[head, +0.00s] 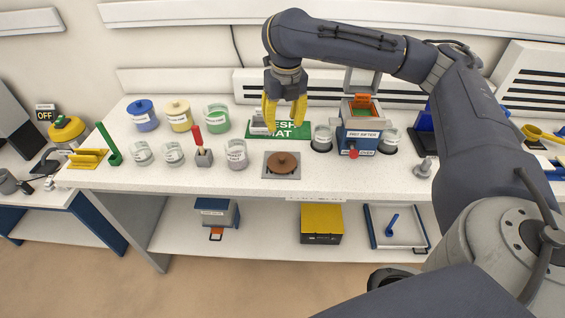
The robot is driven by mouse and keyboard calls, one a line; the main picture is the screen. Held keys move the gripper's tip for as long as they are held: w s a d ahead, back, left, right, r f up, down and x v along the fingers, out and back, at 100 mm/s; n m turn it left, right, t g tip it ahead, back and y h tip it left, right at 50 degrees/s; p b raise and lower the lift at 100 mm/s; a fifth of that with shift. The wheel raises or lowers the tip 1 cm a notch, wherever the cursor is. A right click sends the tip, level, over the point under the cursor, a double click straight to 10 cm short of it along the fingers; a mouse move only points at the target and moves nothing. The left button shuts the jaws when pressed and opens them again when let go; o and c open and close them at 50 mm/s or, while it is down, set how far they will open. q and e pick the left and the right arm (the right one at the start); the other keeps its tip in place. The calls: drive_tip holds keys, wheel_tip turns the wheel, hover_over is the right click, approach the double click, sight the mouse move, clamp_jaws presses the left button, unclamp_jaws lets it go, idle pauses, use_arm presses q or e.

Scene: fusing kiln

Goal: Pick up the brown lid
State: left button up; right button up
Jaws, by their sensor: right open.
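The brown lid (283,161) is round with a small knob on top. It lies flat on a square grey plate (268,175) near the front edge of the white worktop. My right gripper (285,122) has yellow fingers pointing down and spread apart. It hangs above the green mat (290,131), behind the lid in the picture, with no contact with the lid. I see nothing held between the fingers. My left gripper is not in view.
Left of the lid stand a glass jar (236,155) and a red-handled tool in a grey block (204,157). Lidded blue (142,116) and yellow (178,115) jars stand further back. A blue sifter station (360,138) stands right.

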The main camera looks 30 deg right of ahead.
hover_over(282, 157)
drive_tip(key=f, duration=1)
drive_tip(key=shift+s+a+f, duration=0.2)
drive_tip(key=shift+f, duration=0.05)
drive_tip(key=shift+w+d+f, duration=0.1)
drive_tip(key=shift+w+f, duration=0.05)
drive_tip(key=shift+f, duration=1.15)
drive_tip(key=shift+w+d+f, duration=0.1)
drive_tip(key=shift+f, duration=1.2)
drive_tip(key=shift+c, duration=0.3)
clamp_jaws()
